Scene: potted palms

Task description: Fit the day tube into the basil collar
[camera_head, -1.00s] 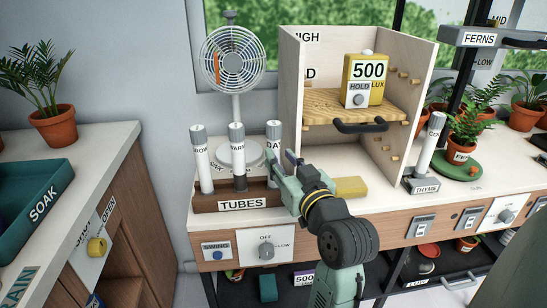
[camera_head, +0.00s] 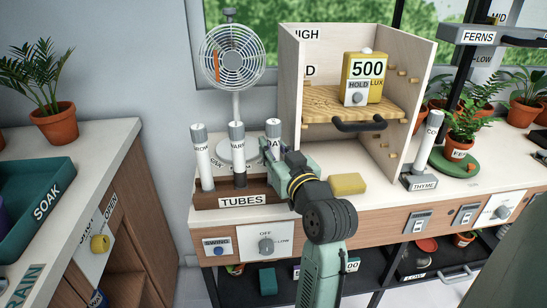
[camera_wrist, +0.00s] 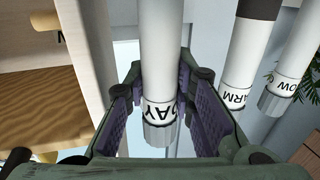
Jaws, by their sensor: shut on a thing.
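The day tube (camera_head: 273,131) is white with a grey cap and stands upright at the right end of the TUBES rack (camera_head: 220,202). My gripper (camera_head: 280,157) is shut on it below the cap, with one pad on each side. In the wrist view the day tube (camera_wrist: 161,45) runs between the purple pads, its label partly showing. Its lower end is hidden behind my gripper, so I cannot tell whether it is fully seated. I see no collar marked basil; a grey collar marked THYME (camera_head: 420,183) holds another tube.
Two more tubes, warm (camera_head: 238,153) and one at the left (camera_head: 202,155), stand in the rack. A fan (camera_head: 233,60) is behind. A wooden cabinet (camera_head: 395,155) with a lux meter (camera_head: 363,78) stands to the right. A yellow block (camera_head: 348,184) lies before it.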

